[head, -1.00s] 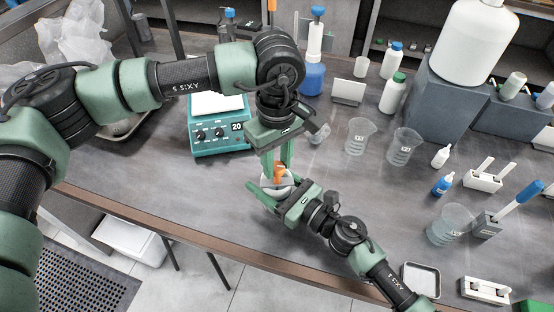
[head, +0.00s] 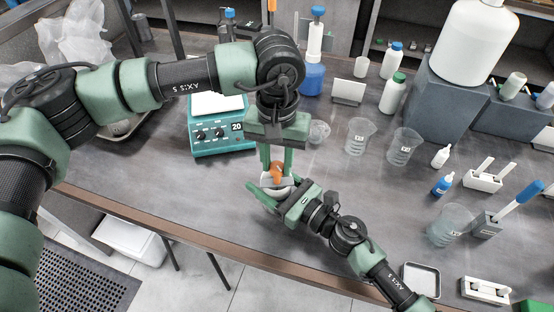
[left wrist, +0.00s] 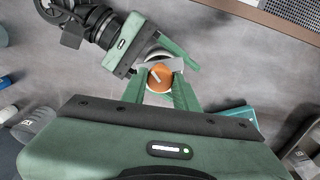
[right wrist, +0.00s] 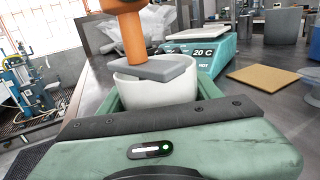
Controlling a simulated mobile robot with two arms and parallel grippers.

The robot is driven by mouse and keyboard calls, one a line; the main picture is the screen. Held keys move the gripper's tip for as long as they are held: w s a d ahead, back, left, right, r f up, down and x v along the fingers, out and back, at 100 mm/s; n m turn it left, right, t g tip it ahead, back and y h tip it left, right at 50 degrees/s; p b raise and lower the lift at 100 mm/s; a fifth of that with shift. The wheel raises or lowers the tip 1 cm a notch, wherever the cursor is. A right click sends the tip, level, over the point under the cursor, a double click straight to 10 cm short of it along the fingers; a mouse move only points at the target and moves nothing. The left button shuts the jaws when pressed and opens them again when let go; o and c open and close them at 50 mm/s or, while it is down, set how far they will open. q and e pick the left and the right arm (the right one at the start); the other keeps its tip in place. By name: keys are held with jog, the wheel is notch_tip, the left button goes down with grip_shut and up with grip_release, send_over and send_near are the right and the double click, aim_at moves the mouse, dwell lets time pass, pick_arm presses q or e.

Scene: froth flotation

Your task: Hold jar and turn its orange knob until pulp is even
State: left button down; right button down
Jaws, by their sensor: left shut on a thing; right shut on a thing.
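A white jar (right wrist: 160,90) with a grey lid (right wrist: 157,68) and an upright orange knob (right wrist: 134,38) is upright at the near part of the bench. My right gripper (head: 275,192) is shut around the jar's body from the lower right. My left gripper (head: 277,168) comes down from above and is shut on the orange knob, one finger on each side. The left wrist view shows the knob's top (left wrist: 160,77) with a pale pointer line, between the left fingers. The pulp inside the jar is hidden by the lid and walls.
Two glass beakers (head: 358,136) (head: 403,146) and small bottles (head: 442,185) stand to the right. The bench's front edge (head: 250,258) is close to the jar. Bare bench lies left of the jar.

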aim_at(277, 166)
pick_arm(q)
jog(key=shift+m, duration=0.5)
jog(key=c, duration=1.1)
grip_release()
jog(key=shift+o, duration=0.2)
jog(key=shift+r, duration=0.15)
notch_tip(277, 166, up, 12)
